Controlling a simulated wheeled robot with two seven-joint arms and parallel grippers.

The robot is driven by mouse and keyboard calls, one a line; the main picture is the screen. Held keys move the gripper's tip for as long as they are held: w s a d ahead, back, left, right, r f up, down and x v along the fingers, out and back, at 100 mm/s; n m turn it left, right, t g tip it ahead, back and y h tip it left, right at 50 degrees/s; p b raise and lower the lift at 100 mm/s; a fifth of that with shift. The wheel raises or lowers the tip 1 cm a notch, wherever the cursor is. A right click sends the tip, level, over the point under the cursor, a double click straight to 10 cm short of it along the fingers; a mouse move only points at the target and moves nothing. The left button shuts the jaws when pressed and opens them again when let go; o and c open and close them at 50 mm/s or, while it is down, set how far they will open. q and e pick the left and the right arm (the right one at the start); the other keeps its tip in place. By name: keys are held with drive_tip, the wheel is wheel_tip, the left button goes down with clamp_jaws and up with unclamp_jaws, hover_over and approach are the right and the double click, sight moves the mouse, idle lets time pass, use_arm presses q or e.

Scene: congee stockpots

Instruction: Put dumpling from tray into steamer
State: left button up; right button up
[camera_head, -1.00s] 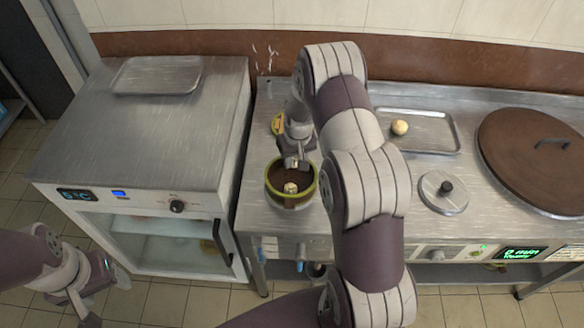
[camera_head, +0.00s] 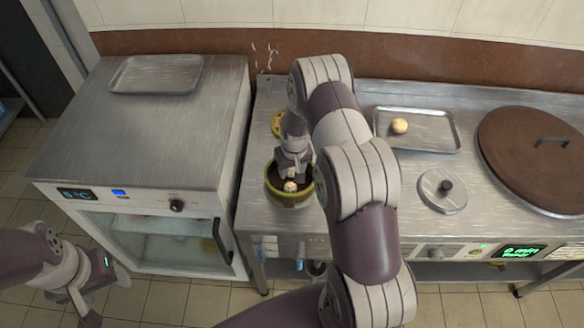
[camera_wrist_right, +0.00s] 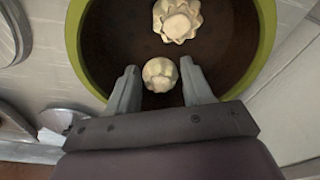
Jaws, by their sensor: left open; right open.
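The steamer (camera_head: 290,200) is a round pot with a green rim and dark inside, on the counter; it also shows in the right wrist view (camera_wrist_right: 262,40). One pale pleated dumpling (camera_wrist_right: 177,20) lies in it. A second dumpling (camera_wrist_right: 160,74) is between the fingertips of my right gripper (camera_wrist_right: 160,85), over the near part of the steamer. The fingers are open, with small gaps beside it. The tray (camera_head: 440,143) behind my right arm holds one dumpling (camera_head: 399,125). My left gripper (camera_head: 88,308) is open at lower left, far from the steamer.
A large brown lid (camera_head: 530,150) with a handle lies at right, and a small round lid (camera_head: 443,192) lies nearer. An empty tray (camera_head: 157,75) sits on the fridge (camera_head: 140,140). A yellow-green item (camera_head: 276,124) is partly hidden behind my right arm.

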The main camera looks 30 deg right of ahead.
drive_tip(key=shift+r, duration=0.6)
wheel_tip(320, 180, up, 11)
drive_tip(key=s, duration=0.2)
drive_tip(key=s+a+r+n, duration=0.1)
drive_tip(key=s+a+r, duration=0.3)
drive_tip(key=s, duration=0.5)
drive_tip(key=s+a+r+n, duration=0.1)
drive_tip(key=s+a+r, duration=0.2)
drive_tip(key=s+a, duration=0.5)
drive_tip(key=shift+s+r, duration=0.35)
drive_tip(key=shift+r, duration=0.05)
